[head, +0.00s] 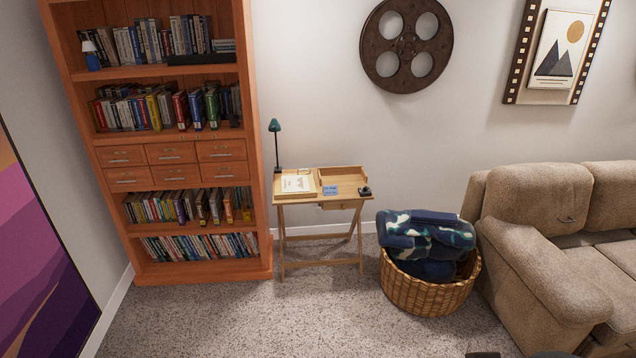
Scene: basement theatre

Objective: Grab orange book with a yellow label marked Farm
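No book with a readable Farm label shows; the spines are too small to read. A wooden bookcase (262,215) at the left holds several rows of upright books. On its lower-middle shelf, a yellow-orange spine (228,206) stands toward the right, but I cannot tell its label. A small wooden desk (340,190) beside the bookcase bears a pale open book or sheet (298,183) and a small blue item (330,190). My gripper is not clearly in view; only a dark piece shows at the bottom edge, and I cannot tell what it is.
A wicker basket (425,297) with folded blankets stands right of the desk. A tan sofa (535,255) fills the right side. A desk lamp (275,145) stands at the desk's back left. The carpet (300,320) in front of bookcase and desk is clear.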

